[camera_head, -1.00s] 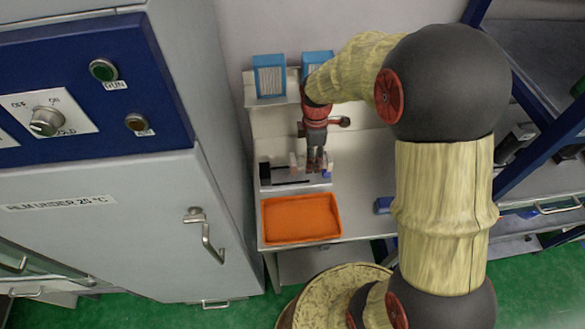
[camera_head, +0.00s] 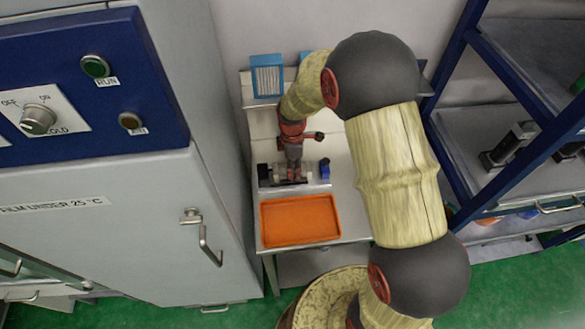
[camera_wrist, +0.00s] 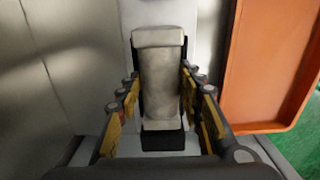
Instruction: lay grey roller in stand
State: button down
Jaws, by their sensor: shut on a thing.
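The pale grey roller (camera_wrist: 160,85) lies lengthwise between the two fingers of my gripper (camera_wrist: 160,112) in the wrist view. The fingers are shut on its sides. In the head view my gripper (camera_head: 292,172) is low over the stand, a metal base (camera_head: 318,184) with a black block (camera_head: 263,172) at its left end. In the wrist view, black parts of the stand (camera_wrist: 163,141) show at the roller's lower end and along its sides. The roller is lined up with the stand. Whether it touches the supports cannot be told. My gripper hides part of the stand in the head view.
An orange tray (camera_head: 300,220) lies just in front of the stand. A blue piece (camera_head: 324,168) is at the stand's right end. A blue box (camera_head: 267,75) stands on the shelf behind. A grey cabinet (camera_head: 130,235) is close on the left. The table right of the stand is partly clear.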

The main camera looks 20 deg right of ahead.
jog(key=shift+f, duration=0.1)
jog(key=c, duration=1.2)
grip_release()
jog(key=s+r+m+t+p, duration=0.1)
jog(key=s+r+m, duration=0.3)
jog(key=r, duration=0.9)
jog(key=s+r+m+t, duration=0.25)
jog(key=s+r, duration=0.25)
jog(key=r, duration=0.9)
jog(key=s+r+m, duration=0.2)
jog(key=s+m, duration=0.1)
jog(key=s, duration=0.2)
jog(key=s+r+m+t, duration=0.1)
jog(key=s+m, duration=0.2)
jog(key=s, duration=0.2)
jog(key=s+r+m+t, duration=0.1)
jog(key=s+r+m, duration=0.1)
jog(key=s, duration=0.3)
jog(key=shift+s+r+m, duration=0.25)
jog(key=shift+r+m, duration=0.1)
jog(key=shift+m, duration=0.3)
